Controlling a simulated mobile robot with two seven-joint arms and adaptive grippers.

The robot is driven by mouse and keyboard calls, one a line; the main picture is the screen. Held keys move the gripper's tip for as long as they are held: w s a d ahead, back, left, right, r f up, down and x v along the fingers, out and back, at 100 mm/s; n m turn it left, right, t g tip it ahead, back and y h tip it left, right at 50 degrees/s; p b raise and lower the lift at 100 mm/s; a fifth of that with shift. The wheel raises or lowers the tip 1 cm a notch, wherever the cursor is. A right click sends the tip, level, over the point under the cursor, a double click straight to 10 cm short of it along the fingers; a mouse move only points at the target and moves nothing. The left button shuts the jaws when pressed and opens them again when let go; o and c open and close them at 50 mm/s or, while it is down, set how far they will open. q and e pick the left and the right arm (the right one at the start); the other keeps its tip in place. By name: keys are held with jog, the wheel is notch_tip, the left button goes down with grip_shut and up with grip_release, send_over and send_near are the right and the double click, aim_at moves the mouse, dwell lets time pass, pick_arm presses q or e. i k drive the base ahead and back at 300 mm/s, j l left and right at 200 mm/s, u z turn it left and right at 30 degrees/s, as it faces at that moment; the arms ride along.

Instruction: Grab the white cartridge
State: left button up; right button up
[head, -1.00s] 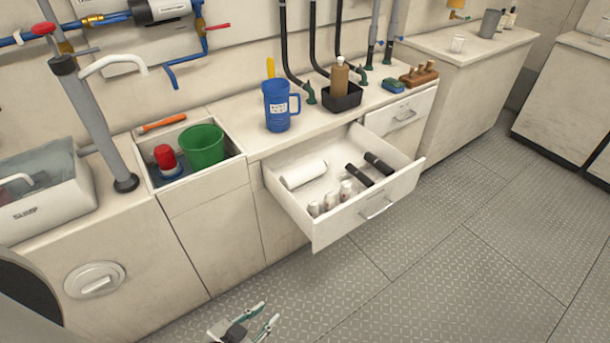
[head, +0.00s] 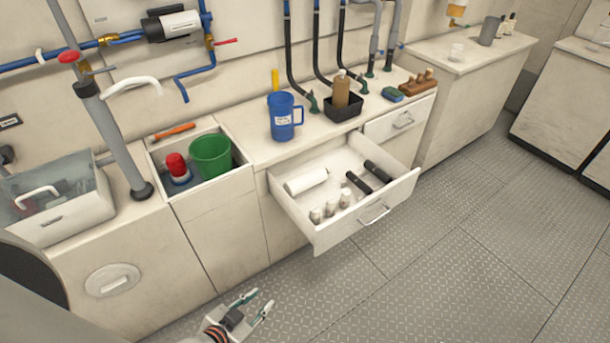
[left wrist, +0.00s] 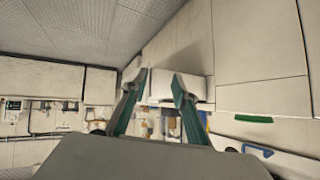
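The white cartridge (head: 306,181) is a white cylinder lying on its side at the left back of the open drawer (head: 345,236). Two dark cylinders (head: 377,171) and several small pale bottles (head: 330,208) share the drawer with it. My left gripper (head: 256,299) is low over the floor, in front of the cabinets and left of the drawer, well apart from the cartridge. Its fingers are spread and empty. The left wrist view also shows the two fingers (left wrist: 156,84) apart with nothing between them. My right gripper is not in view.
On the counter stand a blue jug (head: 282,116), a black caddy with a brown bottle (head: 342,107) and a sink with a green bucket (head: 210,155). A grey pipe (head: 112,135) rises at the left. The floor (head: 450,275) in front and right of the drawer is clear.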

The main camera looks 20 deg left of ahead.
aim_at(300, 184)
jog(key=i+l+u, duration=0.1)
jog(key=u, duration=0.3)
jog(key=i+l+u, duration=0.1)
jog(key=l+u, duration=0.3)
jog(key=i+l+u, duration=0.2)
jog(key=l, duration=0.2)
jog(key=l+u, duration=0.15)
jog(key=l, duration=0.3)
jog(key=i+l, duration=0.1)
jog(key=l, duration=0.4)
jog(key=i+l+u, duration=0.1)
jog(key=l, duration=0.4)
